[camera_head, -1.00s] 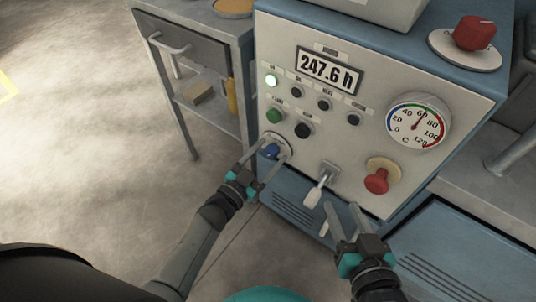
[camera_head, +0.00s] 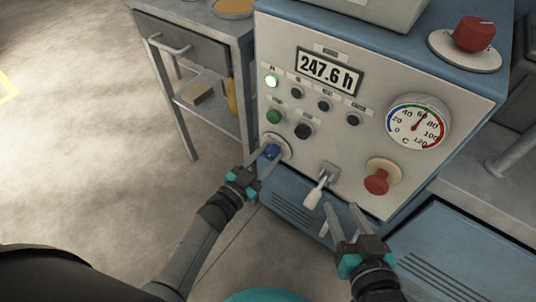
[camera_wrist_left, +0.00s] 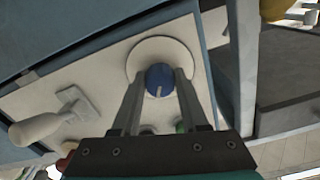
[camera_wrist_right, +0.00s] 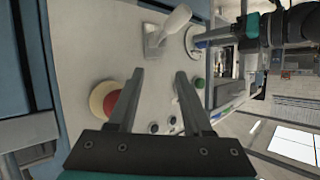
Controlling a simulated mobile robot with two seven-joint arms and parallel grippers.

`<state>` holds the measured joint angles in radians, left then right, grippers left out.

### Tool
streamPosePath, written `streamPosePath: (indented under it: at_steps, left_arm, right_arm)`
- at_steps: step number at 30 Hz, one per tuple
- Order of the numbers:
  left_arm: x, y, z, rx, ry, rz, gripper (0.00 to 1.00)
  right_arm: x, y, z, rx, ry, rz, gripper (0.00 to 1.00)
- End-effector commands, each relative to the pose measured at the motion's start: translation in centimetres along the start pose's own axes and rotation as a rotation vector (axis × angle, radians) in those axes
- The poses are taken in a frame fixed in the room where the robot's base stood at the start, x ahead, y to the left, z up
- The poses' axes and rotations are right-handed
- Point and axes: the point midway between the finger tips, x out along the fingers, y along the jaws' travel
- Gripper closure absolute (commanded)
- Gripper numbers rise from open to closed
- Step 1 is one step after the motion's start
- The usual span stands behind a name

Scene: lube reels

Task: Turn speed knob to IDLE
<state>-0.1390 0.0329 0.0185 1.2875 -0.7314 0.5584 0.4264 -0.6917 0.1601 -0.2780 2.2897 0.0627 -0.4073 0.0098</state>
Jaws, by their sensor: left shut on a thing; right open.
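The speed knob is most likely the small blue knob (camera_head: 271,152) on a pale round plate at the lower left of the control panel (camera_head: 375,95); its markings are too small to read. In the left wrist view the blue knob (camera_wrist_left: 160,80) sits between my fingers, with a light pointer line facing toward the gripper. My left gripper (camera_head: 263,161) is shut on this knob; it also shows in the left wrist view (camera_wrist_left: 160,88). My right gripper (camera_head: 341,215) is open and empty in front of the panel's lower edge, below the lever; it also shows in the right wrist view (camera_wrist_right: 160,75).
A white-handled lever (camera_head: 316,192) and a red mushroom button (camera_head: 377,181) sit near my right gripper. A grey cart (camera_head: 190,50) stands left.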

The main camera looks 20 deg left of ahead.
Motion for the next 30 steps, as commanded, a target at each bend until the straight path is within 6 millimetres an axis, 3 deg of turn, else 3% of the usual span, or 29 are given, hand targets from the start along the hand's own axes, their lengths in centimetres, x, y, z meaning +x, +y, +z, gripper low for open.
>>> streamPosePath:
  at_steps: [14, 30]
  left_arm:
    - [0.0, 0.0, -0.1, -0.139, -0.001, 0.002, 1.00]
    - [0.0, 0.0, -0.1, -0.579, -0.003, 0.001, 1.00]
  right_arm:
    - [-0.7, 1.7, 0.5, -0.023, -0.172, 0.047, 0.50]
    - [-5.2, 5.5, 2.1, -0.033, -0.575, 0.167, 0.50]
